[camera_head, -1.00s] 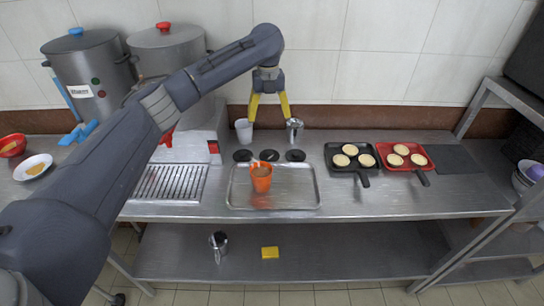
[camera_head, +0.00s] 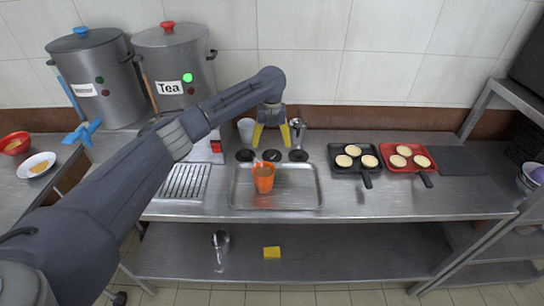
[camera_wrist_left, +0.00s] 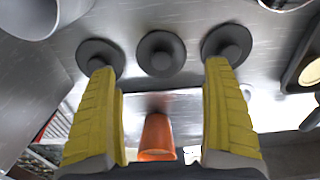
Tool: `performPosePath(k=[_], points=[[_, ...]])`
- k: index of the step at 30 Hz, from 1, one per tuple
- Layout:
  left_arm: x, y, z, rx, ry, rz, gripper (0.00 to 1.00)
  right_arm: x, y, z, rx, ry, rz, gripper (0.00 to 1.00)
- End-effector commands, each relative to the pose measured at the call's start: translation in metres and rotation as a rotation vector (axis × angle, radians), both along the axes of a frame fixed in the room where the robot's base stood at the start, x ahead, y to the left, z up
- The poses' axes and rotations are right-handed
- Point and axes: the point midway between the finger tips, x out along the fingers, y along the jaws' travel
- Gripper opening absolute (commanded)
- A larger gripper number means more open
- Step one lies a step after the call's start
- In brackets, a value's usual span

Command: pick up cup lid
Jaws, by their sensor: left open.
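Three round black cup lids lie in a row on the steel counter: a left one (camera_head: 245,156), a middle one (camera_head: 272,155) and a right one (camera_head: 298,155). In the left wrist view the middle lid (camera_wrist_left: 161,54) lies between the lines of my yellow fingers, and the left lid (camera_wrist_left: 100,57) and right lid (camera_wrist_left: 227,43) are near the fingertips. My left gripper (camera_head: 271,145) is open and empty, pointing down over the row; its gap also shows in the wrist view (camera_wrist_left: 161,75). An orange cup (camera_head: 264,178) stands on the metal tray (camera_head: 306,202). My right gripper is not in view.
A white cup (camera_head: 246,131) and a metal jug (camera_head: 298,132) stand behind the lids. Stockpots, one labelled Tea (camera_head: 172,65), are at the left. A black pan (camera_head: 341,166) and a red pan (camera_head: 408,168) sit at the right.

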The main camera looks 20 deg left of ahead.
Motion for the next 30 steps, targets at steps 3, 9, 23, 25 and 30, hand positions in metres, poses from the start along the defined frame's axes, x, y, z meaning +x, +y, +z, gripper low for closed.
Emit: performPosePath(k=[3, 9, 23, 25, 30], points=[[0.000, 0.000, -0.006, 0.000, 0.000, 0.001, 0.83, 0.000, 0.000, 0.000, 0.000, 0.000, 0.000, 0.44], [-0.001, -0.001, -0.017, -0.001, 0.002, 0.001, 0.83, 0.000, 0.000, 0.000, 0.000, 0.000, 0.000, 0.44], [0.000, -0.002, -0.059, 0.000, 0.000, 0.001, 0.83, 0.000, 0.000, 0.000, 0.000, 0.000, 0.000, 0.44], [0.000, -0.002, -0.060, 0.000, 0.000, 0.001, 0.83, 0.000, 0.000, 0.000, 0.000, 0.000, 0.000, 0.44], [0.000, -0.002, -0.060, 0.000, -0.001, 0.001, 0.83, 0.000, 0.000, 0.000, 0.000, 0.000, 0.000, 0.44]])
